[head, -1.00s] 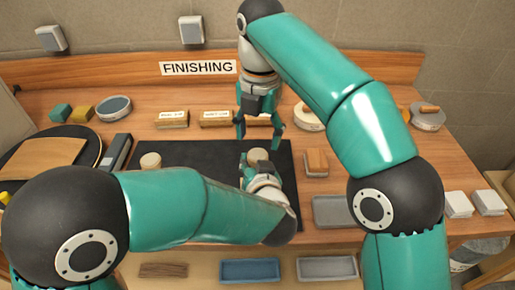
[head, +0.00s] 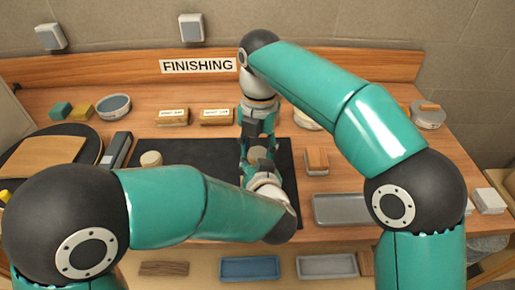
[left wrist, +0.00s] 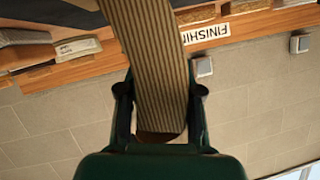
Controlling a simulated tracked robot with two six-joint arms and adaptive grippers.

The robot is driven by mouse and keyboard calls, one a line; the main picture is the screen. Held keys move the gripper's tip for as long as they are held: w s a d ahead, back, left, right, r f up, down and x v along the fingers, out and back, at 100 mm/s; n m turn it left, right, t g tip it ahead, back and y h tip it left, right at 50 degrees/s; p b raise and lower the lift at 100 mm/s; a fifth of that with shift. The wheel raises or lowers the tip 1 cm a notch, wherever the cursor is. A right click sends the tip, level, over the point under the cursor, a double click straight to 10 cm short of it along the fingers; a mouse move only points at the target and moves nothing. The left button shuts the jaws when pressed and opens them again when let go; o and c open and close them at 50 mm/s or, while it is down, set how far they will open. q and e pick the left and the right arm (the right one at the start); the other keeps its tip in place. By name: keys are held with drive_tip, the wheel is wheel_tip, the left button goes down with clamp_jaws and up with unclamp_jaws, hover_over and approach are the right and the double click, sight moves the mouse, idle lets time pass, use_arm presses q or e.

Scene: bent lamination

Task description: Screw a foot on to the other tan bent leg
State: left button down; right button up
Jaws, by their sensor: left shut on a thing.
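My left gripper (left wrist: 160,115) is shut on a tan, finely striped bent leg (left wrist: 155,60), which runs up out of the left wrist view. In the head view my left gripper (head: 258,174) is over the dark mat (head: 200,156), and its own wrist hides most of the leg. A round tan piece (head: 258,153) shows just beyond it; I cannot tell whether it is a foot or the leg's end. My right gripper (head: 258,155) points down, its fingers on either side of this piece; contact is unclear. A similar round piece (head: 151,159) stands at the mat's left.
A dark bar (head: 117,150) and a round black plate with a wooden board (head: 42,157) are at the left. A wooden block (head: 317,161) and a grey tray (head: 342,209) are right of the mat. Labelled blocks (head: 217,117) stand behind it. The mat's middle is clear.

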drive_tip(key=c, duration=0.5)
drive_tip(key=m, duration=0.3)
drive_tip(key=shift+c, duration=0.2)
drive_tip(key=o, duration=1.3)
drive_tip(key=shift+c, duration=0.2)
drive_tip(key=shift+r, duration=2.25)
drive_tip(key=shift+c, duration=0.4)
